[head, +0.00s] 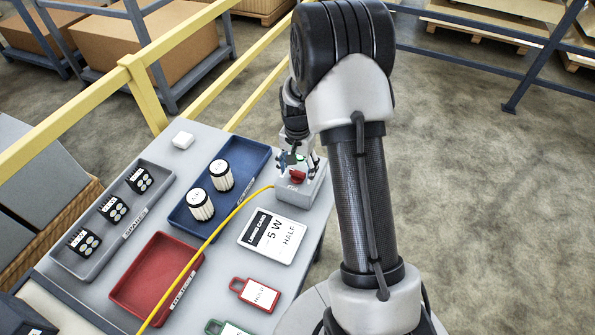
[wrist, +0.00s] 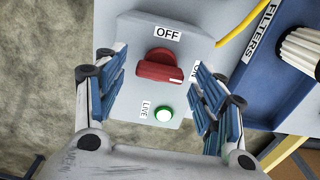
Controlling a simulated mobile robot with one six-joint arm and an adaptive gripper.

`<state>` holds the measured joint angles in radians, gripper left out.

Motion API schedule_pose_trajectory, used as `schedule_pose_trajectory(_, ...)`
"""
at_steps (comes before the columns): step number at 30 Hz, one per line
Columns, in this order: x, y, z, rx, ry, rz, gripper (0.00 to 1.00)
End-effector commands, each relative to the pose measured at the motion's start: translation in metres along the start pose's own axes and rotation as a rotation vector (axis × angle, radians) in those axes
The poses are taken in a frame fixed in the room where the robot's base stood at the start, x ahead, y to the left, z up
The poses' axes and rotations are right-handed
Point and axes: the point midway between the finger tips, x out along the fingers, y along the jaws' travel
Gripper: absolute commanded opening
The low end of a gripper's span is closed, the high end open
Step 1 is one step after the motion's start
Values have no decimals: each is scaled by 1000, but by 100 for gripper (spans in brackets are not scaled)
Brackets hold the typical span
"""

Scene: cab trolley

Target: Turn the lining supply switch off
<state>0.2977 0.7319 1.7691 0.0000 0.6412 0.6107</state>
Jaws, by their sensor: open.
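The lining supply switch is a grey box (head: 299,195) at the right edge of the trolley top, with a red rotary knob (wrist: 160,68). The knob's white mark is at its right end, toward the partly hidden ON label (wrist: 195,71). The OFF label (wrist: 168,33) is above the knob in the wrist view. A green-rimmed lamp (wrist: 163,115) beside the LIVE label looks bright. My gripper (wrist: 162,62) is open, its blue-padded fingers on either side of the knob with visible gaps. In the head view my gripper (head: 293,160) is over the box and partly hides it.
A yellow cable (head: 222,225) runs from the box across the trolley. A blue filter tray (head: 250,151), a grey tray (head: 92,266), a red tray (head: 152,297), a card (head: 271,237) and a red HOLD tag (head: 258,293) lie nearby. A yellow rail (head: 147,95) stands behind.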

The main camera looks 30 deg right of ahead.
Motion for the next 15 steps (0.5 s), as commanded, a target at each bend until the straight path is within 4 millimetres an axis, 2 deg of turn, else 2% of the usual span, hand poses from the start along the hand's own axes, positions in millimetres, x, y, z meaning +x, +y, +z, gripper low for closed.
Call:
schedule_pose_trajectory(10, 4, 0, 0, 0, 1, -1, 64)
schedule_pose_trajectory(15, 4, 0, 0, 0, 1, 0, 53)
